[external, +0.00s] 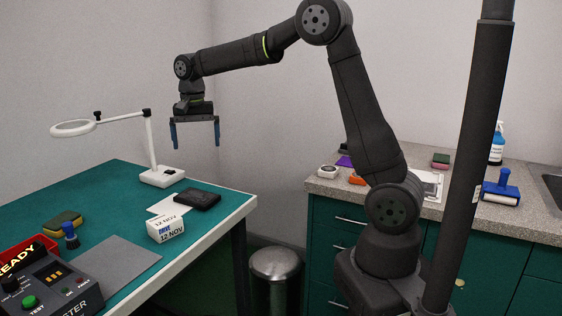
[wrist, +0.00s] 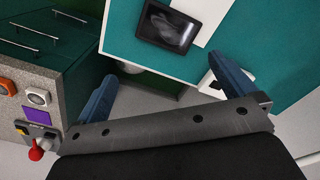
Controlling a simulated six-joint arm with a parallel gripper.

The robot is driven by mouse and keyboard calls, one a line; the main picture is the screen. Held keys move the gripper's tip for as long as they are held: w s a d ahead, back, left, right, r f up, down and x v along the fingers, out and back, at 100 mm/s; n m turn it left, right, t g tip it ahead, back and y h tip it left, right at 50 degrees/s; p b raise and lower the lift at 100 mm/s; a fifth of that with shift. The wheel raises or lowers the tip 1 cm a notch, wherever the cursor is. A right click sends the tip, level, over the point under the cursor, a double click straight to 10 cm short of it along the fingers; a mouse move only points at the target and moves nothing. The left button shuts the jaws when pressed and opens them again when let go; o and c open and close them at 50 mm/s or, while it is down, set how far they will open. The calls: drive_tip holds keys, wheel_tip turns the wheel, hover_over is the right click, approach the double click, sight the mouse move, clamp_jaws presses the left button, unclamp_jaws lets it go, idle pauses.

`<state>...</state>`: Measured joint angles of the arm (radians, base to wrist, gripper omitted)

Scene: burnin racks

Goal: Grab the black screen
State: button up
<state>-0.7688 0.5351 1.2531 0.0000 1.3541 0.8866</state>
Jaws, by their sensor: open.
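The black screen (external: 197,199) lies flat on the green-topped table (external: 118,175), near its right edge and partly over a white sheet (external: 166,206). In the wrist view the black screen (wrist: 168,27) is at the top, with its glossy face up. My gripper (external: 194,134) hangs above the table, pointing down, with its two blue fingers wide apart. Nothing is between the fingers. In the wrist view my gripper (wrist: 165,88) has its fingertips short of the screen, which lies clear of both.
A white magnifier lamp (external: 160,176) stands behind the screen. A white date block (external: 165,228) sits in front of it. A tester box (external: 50,283), a grey mat (external: 112,262) and a sponge (external: 63,223) are further left. A metal bin (external: 275,268) stands below.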

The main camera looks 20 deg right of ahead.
drive_tip(key=n, duration=1.1)
hover_over(205, 198)
drive_tip(key=f, duration=1.2)
drive_tip(key=shift+d+f, duration=0.2)
drive_tip(key=shift+d, duration=0.05)
drive_tip(key=shift+a+f, duration=0.15)
drive_tip(key=shift+f, duration=1.2)
drive_tip(key=shift+a+f, duration=0.1)
drive_tip(key=shift+f, duration=1.2)
drive_tip(key=c, duration=1.1)
